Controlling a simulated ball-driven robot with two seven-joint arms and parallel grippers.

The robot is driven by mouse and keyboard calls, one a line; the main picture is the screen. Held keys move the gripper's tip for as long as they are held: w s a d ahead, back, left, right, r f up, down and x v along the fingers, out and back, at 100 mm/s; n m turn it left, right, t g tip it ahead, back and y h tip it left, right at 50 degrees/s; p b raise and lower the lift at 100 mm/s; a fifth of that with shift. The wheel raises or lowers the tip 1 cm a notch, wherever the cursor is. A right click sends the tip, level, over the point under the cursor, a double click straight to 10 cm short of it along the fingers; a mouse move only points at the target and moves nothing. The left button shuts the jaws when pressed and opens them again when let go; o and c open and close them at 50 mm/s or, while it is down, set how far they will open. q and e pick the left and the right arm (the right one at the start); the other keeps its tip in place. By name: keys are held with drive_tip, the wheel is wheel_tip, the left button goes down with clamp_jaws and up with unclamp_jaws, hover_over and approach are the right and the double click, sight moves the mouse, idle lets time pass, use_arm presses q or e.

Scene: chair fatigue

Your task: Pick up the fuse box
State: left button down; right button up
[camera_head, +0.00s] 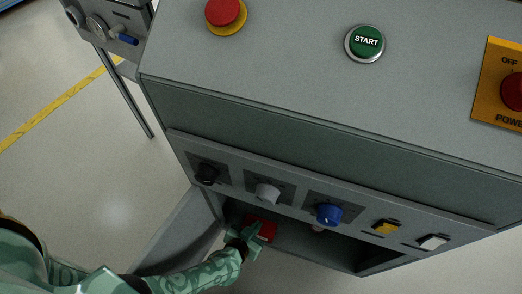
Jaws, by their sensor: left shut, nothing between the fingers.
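A red box (267,228), which looks like the fuse box, sits inside the open lower compartment of the grey console, below the row of knobs. My left gripper (257,238) is at the mouth of the compartment, right at the near side of the red box and partly covering it. The gripper is shut with nothing held; I cannot tell whether it touches the box. My right gripper is not in view.
The grey console (290,62) carries a red button (222,11), a green START button (366,42) and an orange POWER panel (489,92). Black (206,174), grey (267,193) and blue (329,214) knobs line its front. An open door (180,234) stands left of the compartment.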

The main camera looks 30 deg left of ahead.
use_arm(q)
drive_tip(key=shift+s+a+f, duration=0.1)
drive_tip(key=shift+s+f, duration=0.15)
drive_tip(key=shift+s, duration=0.4)
drive_tip(key=shift+s+f, duration=0.25)
drive_tip(key=shift+s, duration=0.35)
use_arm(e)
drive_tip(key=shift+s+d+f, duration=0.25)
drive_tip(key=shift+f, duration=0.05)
use_arm(q)
drive_tip(key=shift+r, duration=0.1)
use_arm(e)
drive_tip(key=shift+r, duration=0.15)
use_arm(q)
drive_tip(key=shift+w+r+p, duration=0.15)
drive_tip(key=shift+r+p, duration=0.55)
drive_tip(key=shift+p, duration=0.05)
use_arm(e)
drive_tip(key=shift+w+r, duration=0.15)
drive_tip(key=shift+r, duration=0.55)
